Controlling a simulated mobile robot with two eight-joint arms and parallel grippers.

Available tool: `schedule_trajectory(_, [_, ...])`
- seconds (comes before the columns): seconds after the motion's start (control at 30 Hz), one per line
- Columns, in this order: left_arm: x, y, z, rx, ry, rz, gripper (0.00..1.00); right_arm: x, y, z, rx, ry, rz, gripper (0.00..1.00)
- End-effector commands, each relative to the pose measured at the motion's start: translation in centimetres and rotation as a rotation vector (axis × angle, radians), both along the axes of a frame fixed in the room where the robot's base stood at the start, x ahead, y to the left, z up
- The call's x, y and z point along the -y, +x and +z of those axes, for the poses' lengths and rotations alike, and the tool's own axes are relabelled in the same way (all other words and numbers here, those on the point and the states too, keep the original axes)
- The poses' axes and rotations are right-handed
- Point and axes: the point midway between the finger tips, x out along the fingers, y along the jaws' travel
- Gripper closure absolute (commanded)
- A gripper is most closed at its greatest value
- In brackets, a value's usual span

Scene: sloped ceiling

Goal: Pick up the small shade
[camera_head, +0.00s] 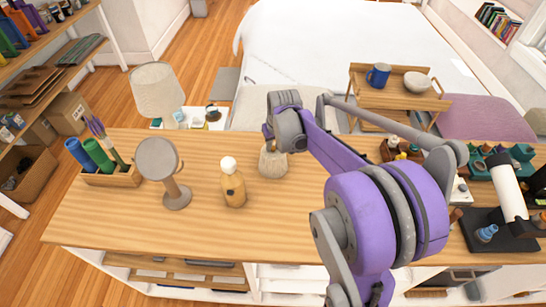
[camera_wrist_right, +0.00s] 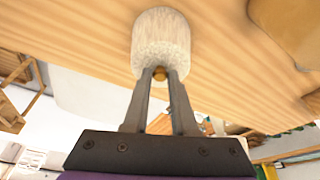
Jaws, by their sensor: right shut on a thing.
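The small shade (camera_head: 272,163) is a whitish, textured cylinder at the far side of the wooden table, near the middle of the head view. It also shows in the right wrist view (camera_wrist_right: 161,38), with a small brass knob (camera_wrist_right: 159,74) at its near end. My right gripper (camera_head: 271,144) comes down on it from above. In the wrist view its two fingers are shut on the knob. The gripper hides the shade's top in the head view. I cannot tell whether the shade's base touches the table. My left gripper is not in view.
On the wooden table (camera_head: 110,222), an amber bottle (camera_head: 233,187) with a white top stands just left of the shade. A round mirror on a stand (camera_head: 160,165) is further left. A white lamp (camera_head: 157,90) stands behind. The table's front left is clear.

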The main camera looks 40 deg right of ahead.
Motion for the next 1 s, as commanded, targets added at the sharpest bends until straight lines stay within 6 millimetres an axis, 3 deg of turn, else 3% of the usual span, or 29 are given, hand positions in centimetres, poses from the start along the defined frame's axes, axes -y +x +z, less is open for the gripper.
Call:
schedule_trajectory(0.8, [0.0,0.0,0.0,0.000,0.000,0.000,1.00,0.0,0.0,0.1,0.000,0.000,0.000,1.00])
schedule_trajectory(1.0, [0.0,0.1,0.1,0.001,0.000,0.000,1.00,0.0,0.0,1.3,0.000,0.000,0.000,1.00])
